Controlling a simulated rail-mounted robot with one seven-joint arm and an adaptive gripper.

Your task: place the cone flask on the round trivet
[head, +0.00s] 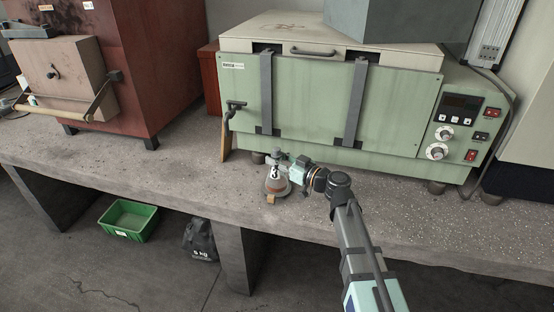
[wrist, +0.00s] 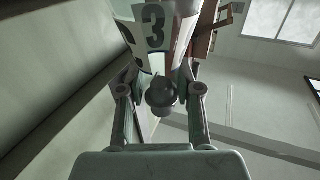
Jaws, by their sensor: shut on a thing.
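The cone flask (head: 275,184) is a small clear vessel with reddish-brown contents and a pale label. It looks upright near the bench's front edge, in front of the green furnace. My gripper (head: 284,163) is shut on its upper part, coming from the right. A grey rim that looks like the round trivet (head: 287,192) shows around the flask's base. I cannot tell whether the flask touches it.
A small orange-brown block (head: 270,199) lies at the bench edge just in front of the flask. The green furnace (head: 310,100) stands close behind. A rust-red furnace (head: 135,60) stands at left. The concrete bench (head: 185,170) is clear left of the flask.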

